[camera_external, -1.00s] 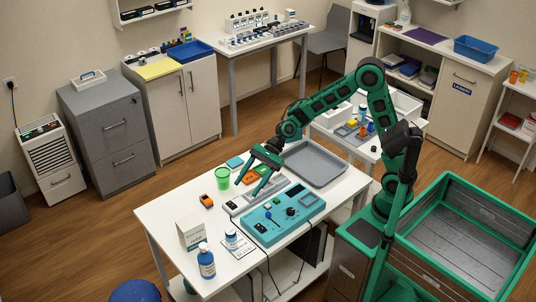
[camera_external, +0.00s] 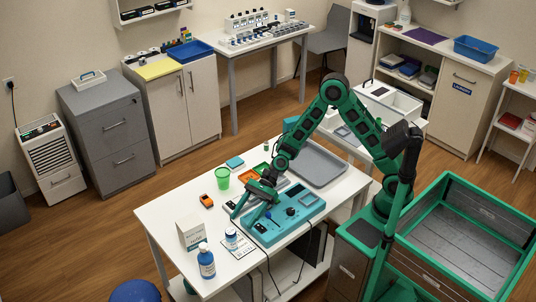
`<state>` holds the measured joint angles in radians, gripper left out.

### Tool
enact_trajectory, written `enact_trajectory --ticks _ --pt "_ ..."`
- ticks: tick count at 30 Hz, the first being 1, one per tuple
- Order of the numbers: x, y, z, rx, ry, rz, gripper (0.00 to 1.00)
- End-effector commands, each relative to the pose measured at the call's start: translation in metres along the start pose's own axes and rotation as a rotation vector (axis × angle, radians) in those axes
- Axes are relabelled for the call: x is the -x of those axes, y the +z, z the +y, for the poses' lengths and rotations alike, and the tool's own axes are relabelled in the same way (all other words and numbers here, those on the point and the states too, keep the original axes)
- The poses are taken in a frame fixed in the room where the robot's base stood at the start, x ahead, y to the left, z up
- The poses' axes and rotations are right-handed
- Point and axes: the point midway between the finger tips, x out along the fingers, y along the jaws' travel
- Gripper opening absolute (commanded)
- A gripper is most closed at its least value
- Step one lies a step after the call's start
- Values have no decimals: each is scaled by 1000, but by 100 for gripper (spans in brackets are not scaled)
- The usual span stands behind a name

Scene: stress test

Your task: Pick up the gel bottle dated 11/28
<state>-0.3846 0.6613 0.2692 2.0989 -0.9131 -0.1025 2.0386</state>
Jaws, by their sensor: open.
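A blue bottle with a white cap and pale label (camera_external: 206,263) stands upright at the front left corner of the white table (camera_external: 165,213). The print on both labels is too small to read, so I cannot tell which bottle carries 11/28. My gripper (camera_external: 244,217) is open and empty, pointing down above the teal device (camera_external: 285,217) and the grey tray beside it. It is behind and to the right of both bottles, apart from them.
A green cup (camera_external: 222,178), an orange item (camera_external: 207,200) and a grey tray (camera_external: 318,162) are farther back. Dark cables run over the front edge. The table's left part is mostly clear.

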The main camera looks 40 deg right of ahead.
Motion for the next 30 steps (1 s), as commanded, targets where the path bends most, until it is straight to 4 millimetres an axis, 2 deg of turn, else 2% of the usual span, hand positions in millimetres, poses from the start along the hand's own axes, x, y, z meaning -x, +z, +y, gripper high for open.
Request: enact_trajectory --ticks 9,16,24,30 --pt "-44 0 1 2 2 0 56" --pt "-57 0 3 1 2 1 56" --pt "-91 -2 9 2 3 1 56" --pt "-104 -1 8 1 1 0 56"
